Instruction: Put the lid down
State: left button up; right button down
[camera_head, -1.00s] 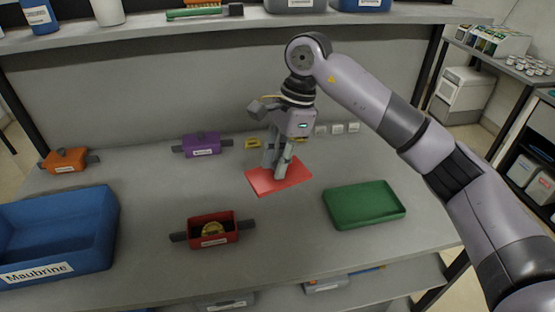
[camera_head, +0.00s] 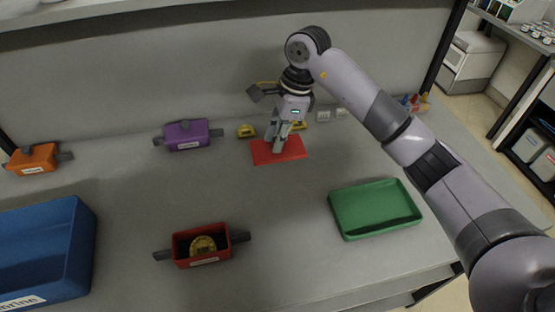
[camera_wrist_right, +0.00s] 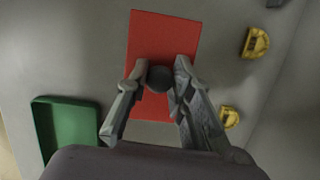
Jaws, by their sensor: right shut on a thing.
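The red lid (camera_head: 264,153) is a flat rectangle at the back middle of the table in the head view. My right gripper (camera_head: 277,147) is shut on the lid's dark round knob. In the right wrist view the two fingers (camera_wrist_right: 158,82) close on the knob, with the red lid (camera_wrist_right: 163,38) beneath them. The lid looks level and at or just above the table top; I cannot tell if it touches. The open red box (camera_head: 200,258), with a yellow object (camera_head: 203,245) inside, stands nearer the front. My left gripper is not in view.
A green tray (camera_head: 375,232) is at the right and a blue bin (camera_head: 72,215) at the left. Purple (camera_head: 187,134) and orange (camera_head: 33,159) boxes stand behind. Yellow pieces (camera_head: 246,131) lie near the lid. The middle of the table is clear.

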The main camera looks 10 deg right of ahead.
aim_at(284, 147)
jog(key=x, duration=0.3)
jog(key=d+p+x, duration=0.1)
jog(key=x, duration=0.2)
jog(key=d+x, duration=0.1)
jog(key=x, duration=0.2)
jog(key=shift+f+p, duration=0.4)
jog(key=shift+f, duration=0.1)
jog(key=c, duration=1.4)
grip_release()
jog(key=shift+d+r, duration=0.1)
jog(key=shift+r, duration=0.2)
jog(key=b+v, duration=0.3)
jog(key=v, duration=0.7)
jog(key=shift+d+r, duration=0.1)
jog(key=shift+r, duration=0.15)
jog(key=shift+s+d+r+b, duration=0.15)
jog(key=shift+r+b, duration=0.15)
jog(key=shift+r, duration=0.3)
